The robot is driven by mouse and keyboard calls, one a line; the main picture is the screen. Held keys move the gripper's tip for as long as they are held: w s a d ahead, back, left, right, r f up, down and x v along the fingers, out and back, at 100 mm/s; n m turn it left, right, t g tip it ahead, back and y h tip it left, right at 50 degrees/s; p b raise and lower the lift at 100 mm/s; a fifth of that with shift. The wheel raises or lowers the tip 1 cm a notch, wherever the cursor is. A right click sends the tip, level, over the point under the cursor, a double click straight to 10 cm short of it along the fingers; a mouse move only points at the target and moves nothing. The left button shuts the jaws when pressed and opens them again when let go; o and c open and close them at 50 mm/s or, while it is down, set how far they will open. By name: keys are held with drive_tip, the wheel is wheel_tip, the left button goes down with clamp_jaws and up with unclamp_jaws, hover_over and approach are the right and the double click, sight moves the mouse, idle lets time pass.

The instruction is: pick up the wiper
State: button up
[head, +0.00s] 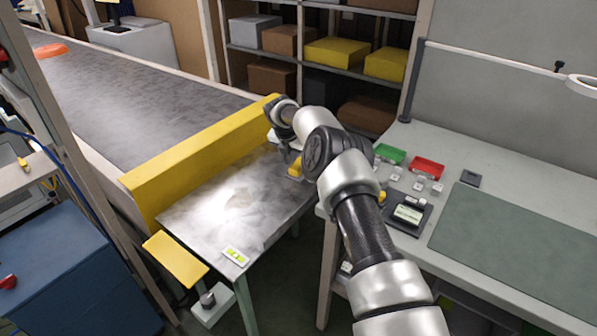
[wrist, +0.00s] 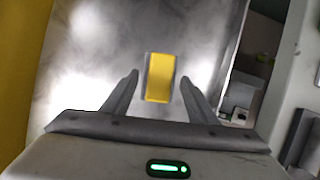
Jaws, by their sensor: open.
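The wiper, a yellow block with a grey edge, lies on the metal table (head: 215,220). It shows in the head view (head: 296,168) near the table's far right side, partly hidden by my arm. In the wrist view the wiper (wrist: 160,78) lies upright in the picture, ahead of and between the fingers. My gripper (wrist: 160,80) is open, with one finger on each side of the wiper and a gap on both sides. In the head view my gripper (head: 285,152) is over the table's far end, mostly hidden by the wrist.
A yellow barrier (head: 215,155) separates the table from the conveyor (head: 120,95), which carries an orange object (head: 50,50). A workbench (head: 480,160) to the right holds a green tray (head: 390,154), a red tray (head: 427,168) and a scale. The table's near part is mostly clear.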

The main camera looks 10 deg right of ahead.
sight(297, 164)
drive_tip(key=shift+w+d+f, duration=0.1)
drive_tip(key=shift+w+f, duration=0.1)
drive_tip(key=shift+f, duration=0.4)
drive_tip(key=c, duration=1.2)
wheel_tip(297, 164, up, 10)
drive_tip(key=shift+r+p, duration=0.1)
drive_tip(key=shift+p, duration=0.75)
